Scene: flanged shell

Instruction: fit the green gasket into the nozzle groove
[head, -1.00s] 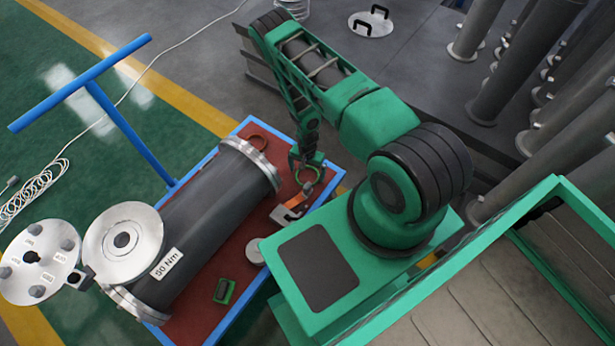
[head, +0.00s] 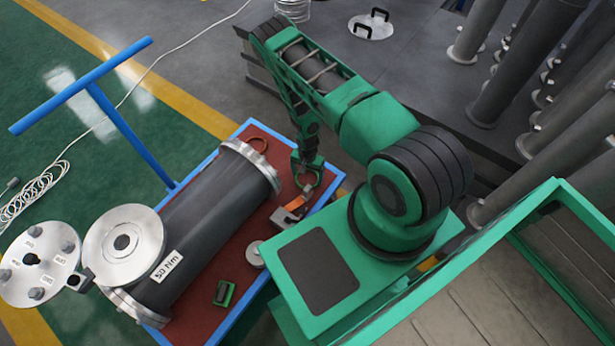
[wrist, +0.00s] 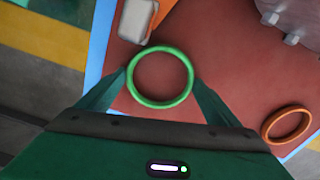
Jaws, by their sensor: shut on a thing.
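The green gasket (wrist: 160,104) is a thin ring held between the two fingers of my gripper (wrist: 160,80) in the wrist view. The fingers press on its left and right sides, and red cart surface shows through it. In the head view my gripper (head: 308,181) hangs over the cart's right side, beyond the dark shell (head: 205,220); the gasket is hard to make out there. The nozzle (head: 125,243) is a round metal face with a dark central hole near the shell's front end, well to the left of my gripper. Its groove is too small to make out.
An orange ring (wrist: 287,124) lies on the red-topped cart (head: 190,328). An orange tool with a grey block (head: 290,212) lies near my gripper. A metal disc (head: 255,254) and small green device (head: 223,293) lie nearer. A blue T-handle (head: 105,105) rises at left.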

